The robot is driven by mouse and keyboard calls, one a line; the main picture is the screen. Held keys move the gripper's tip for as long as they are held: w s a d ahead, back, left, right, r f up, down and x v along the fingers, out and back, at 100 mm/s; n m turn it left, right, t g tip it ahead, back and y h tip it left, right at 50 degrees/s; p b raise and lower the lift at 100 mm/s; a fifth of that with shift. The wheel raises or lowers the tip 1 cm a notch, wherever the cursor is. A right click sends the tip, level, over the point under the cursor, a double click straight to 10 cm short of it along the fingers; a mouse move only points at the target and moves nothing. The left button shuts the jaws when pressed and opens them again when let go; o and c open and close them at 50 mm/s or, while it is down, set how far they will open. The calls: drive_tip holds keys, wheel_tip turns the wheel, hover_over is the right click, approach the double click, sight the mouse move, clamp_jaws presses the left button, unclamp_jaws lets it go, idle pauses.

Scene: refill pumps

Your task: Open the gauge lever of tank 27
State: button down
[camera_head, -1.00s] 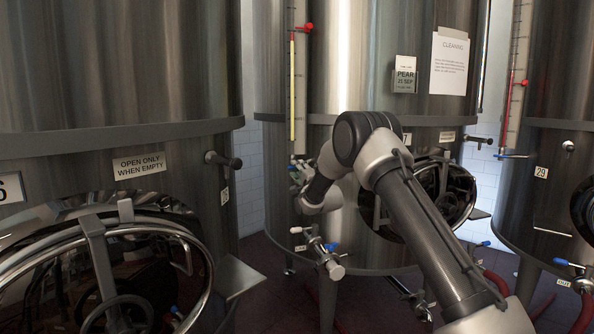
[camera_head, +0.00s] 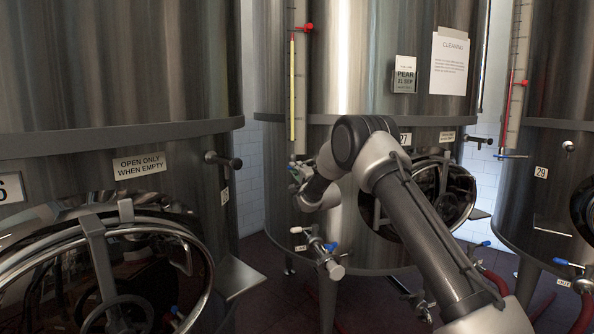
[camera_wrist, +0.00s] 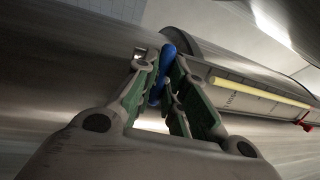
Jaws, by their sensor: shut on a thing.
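Tank 27 (camera_head: 345,60) is the steel tank in the middle, with its number plate (camera_head: 405,139) partly behind my arm. Its gauge (camera_head: 292,90) is an upright tube with a yellow column and a red marker; it also shows in the wrist view (camera_wrist: 260,91). The blue gauge lever (camera_wrist: 168,68) is between the fingers of my gripper (camera_wrist: 163,78) in the wrist view. My gripper is shut on it. In the head view, my gripper (camera_head: 297,170) is small at the foot of the gauge, and the lever cannot be made out there.
A lower valve with a blue handle (camera_head: 331,246) sticks out below my gripper. A round hatch (camera_head: 455,195) is behind my arm. Tank 29 (camera_head: 560,75) stands at right, with its own gauge and blue lever (camera_head: 511,156). Another tank (camera_head: 110,65) with a large hatch stands at left.

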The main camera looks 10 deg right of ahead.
drive_tip(key=n+g, duration=0.1)
drive_tip(key=n, duration=0.5)
drive_tip(key=n+g, duration=0.1)
drive_tip(key=n, duration=0.5)
drive_tip(key=n+g, duration=0.1)
drive_tip(key=n, duration=0.4)
drive_tip(key=shift+r+n+g, duration=0.15)
drive_tip(key=shift+n+g, duration=0.25)
idle(0.4)
drive_tip(key=c, duration=1.5)
unclamp_jaws()
drive_tip(key=shift+o, duration=0.2)
drive_tip(key=shift+s, duration=0.1)
